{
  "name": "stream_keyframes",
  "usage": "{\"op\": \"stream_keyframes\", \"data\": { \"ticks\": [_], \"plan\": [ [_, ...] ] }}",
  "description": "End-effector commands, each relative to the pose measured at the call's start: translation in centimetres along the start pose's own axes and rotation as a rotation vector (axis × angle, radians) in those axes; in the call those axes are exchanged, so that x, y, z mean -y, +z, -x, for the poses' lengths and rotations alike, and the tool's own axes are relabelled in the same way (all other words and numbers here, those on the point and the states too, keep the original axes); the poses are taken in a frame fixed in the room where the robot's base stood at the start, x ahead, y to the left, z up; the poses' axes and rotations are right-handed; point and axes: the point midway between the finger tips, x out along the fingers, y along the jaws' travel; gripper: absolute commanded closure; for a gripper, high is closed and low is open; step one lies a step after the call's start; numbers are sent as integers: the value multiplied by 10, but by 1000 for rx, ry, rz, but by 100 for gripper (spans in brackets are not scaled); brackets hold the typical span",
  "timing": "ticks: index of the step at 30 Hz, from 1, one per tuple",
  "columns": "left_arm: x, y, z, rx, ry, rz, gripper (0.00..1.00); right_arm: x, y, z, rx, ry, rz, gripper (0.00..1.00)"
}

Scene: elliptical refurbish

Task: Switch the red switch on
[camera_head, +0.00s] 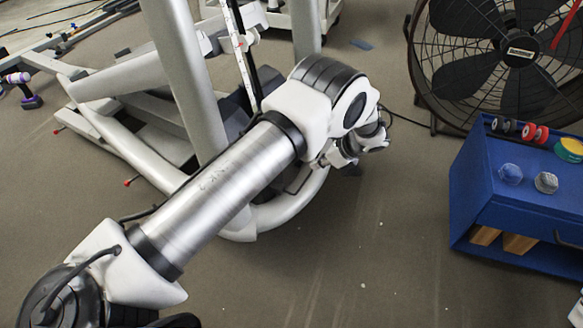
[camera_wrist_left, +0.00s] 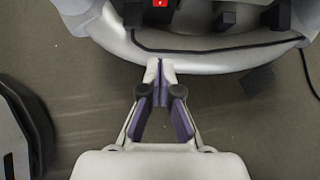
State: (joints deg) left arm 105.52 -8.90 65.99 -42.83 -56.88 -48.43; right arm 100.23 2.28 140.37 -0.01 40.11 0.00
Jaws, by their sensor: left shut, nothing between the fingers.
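A small red part that looks like the red switch (camera_wrist_left: 160,3) shows at the top edge of the left wrist view, cut off by the frame. It sits in a dark housing on the grey machine base. I cannot make it out in the head view, and I cannot tell its position. My left gripper (camera_wrist_left: 160,67) is shut and empty. In the head view the gripper (camera_head: 319,162) is small and partly hidden by my arm.
The grey exercise machine (camera_head: 190,80) with its thick tubes stands behind my left arm. A large black fan (camera_head: 470,70) stands at the back right. A blue cabinet (camera_head: 478,190) with small items on top is at the right. The floor in front is clear.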

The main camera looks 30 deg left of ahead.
Motion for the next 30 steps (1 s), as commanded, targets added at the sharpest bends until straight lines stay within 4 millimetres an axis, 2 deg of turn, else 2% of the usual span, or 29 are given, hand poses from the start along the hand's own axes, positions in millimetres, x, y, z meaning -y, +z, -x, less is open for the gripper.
{"op": "stream_keyframes", "data": {
  "ticks": [5, 18, 24, 30],
  "plan": [
    [0, -2, -15, -1, 2, 1, 100, 0, 0, -8, 0, 0, 0, 60],
    [-1, -3, -109, -1, 3, 1, 100, 0, 0, -52, 0, 0, 0, 60],
    [0, 22, -126, -1, 1, 1, 100, -1, -1, -65, -1, 0, -2, 60],
    [0, 29, -128, -1, 0, 0, 100, -1, -1, -65, -2, 0, -3, 60]
  ]
}}
